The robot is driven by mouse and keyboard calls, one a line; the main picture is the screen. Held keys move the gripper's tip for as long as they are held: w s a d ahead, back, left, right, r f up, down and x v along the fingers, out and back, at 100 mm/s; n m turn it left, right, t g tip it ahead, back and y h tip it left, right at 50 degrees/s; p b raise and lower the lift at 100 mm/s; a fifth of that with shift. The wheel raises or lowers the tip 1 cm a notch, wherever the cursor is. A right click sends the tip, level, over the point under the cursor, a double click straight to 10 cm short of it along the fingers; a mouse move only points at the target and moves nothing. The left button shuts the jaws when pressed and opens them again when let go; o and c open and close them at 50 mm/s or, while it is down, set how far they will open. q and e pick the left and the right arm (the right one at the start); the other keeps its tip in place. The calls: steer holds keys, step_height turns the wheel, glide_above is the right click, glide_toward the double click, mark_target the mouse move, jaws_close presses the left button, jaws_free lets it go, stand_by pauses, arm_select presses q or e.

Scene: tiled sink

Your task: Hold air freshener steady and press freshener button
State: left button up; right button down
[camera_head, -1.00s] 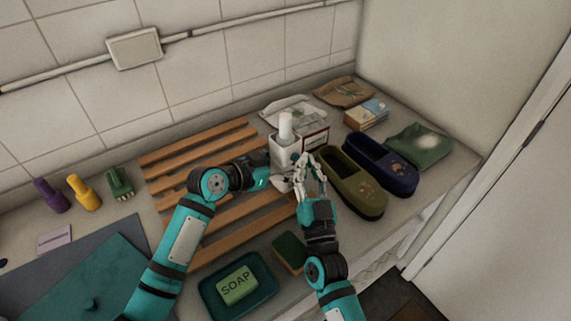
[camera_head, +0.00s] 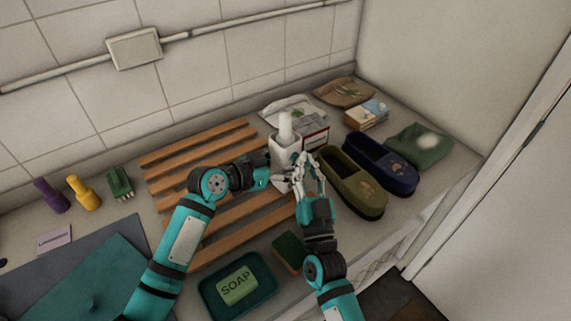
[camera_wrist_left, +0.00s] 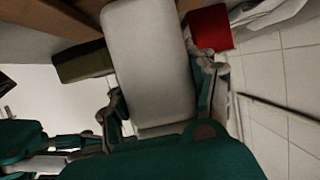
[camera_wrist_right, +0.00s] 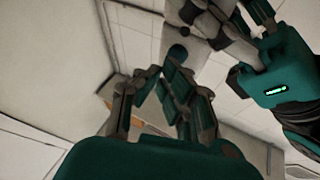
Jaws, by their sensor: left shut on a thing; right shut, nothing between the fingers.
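The air freshener (camera_head: 284,152) is a white body with a narrower white top, near the back of the counter and leaning slightly. In the left wrist view its pale body (camera_wrist_left: 148,60) fills the space between my left fingers. My left gripper (camera_head: 264,174) is shut on it from the left. My right gripper (camera_head: 305,170) is just in front and to the right of it, with the fingers closed together and empty. In the right wrist view these fingers (camera_wrist_right: 157,78) meet below the grey and white freshener (camera_wrist_right: 205,25). I cannot make out the button or whether the right fingers touch the body.
A wooden slatted rack (camera_head: 195,150) lies left of the freshener. Olive (camera_head: 352,185) and navy (camera_head: 383,168) slippers stand close on the right. A red-and-white box (camera_head: 315,134) is behind. A soap dish (camera_head: 262,291) and a sponge (camera_head: 288,250) lie in front.

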steer(key=shift+w+a, duration=0.15)
steer(key=shift+w, duration=0.1)
steer(key=shift+s+d, duration=0.3)
steer(key=shift+s, duration=0.1)
stand_by(0.3)
steer(key=s+d, duration=0.3)
steer(key=s, duration=0.1)
steer(key=shift+s+d, duration=0.3)
steer(key=shift+d, duration=0.1)
